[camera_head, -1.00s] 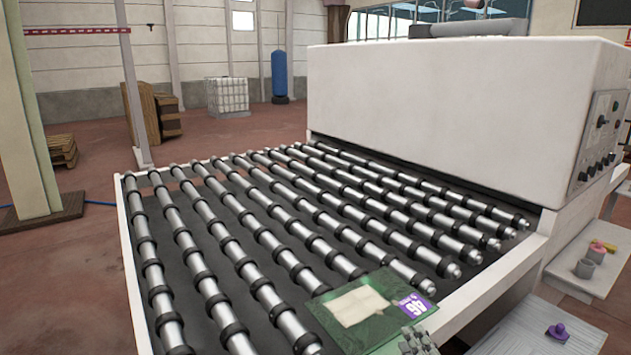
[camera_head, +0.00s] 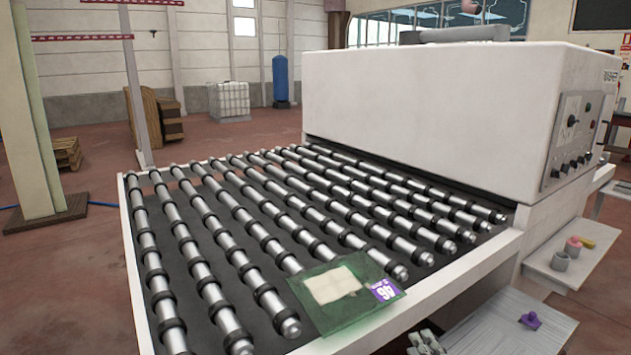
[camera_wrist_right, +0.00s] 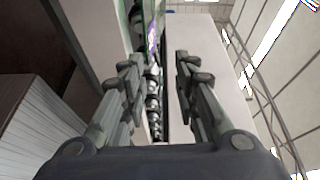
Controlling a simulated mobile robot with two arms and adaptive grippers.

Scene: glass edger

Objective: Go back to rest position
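My right gripper (camera_head: 425,343) shows at the bottom edge of the head view, just in front of the roller bed's front rail. In the right wrist view the right gripper (camera_wrist_right: 160,80) has its two fingers apart with nothing held between them. A green-tinted glass pane (camera_head: 350,312) with a pale patch and a purple label (camera_head: 384,290) lies on the near right corner of the roller bed (camera_head: 218,262). The gripper is apart from the pane. My left gripper is not in view.
The white machine housing (camera_head: 420,120) with a control panel (camera_head: 572,140) stands behind the rollers. Floor is open at left.

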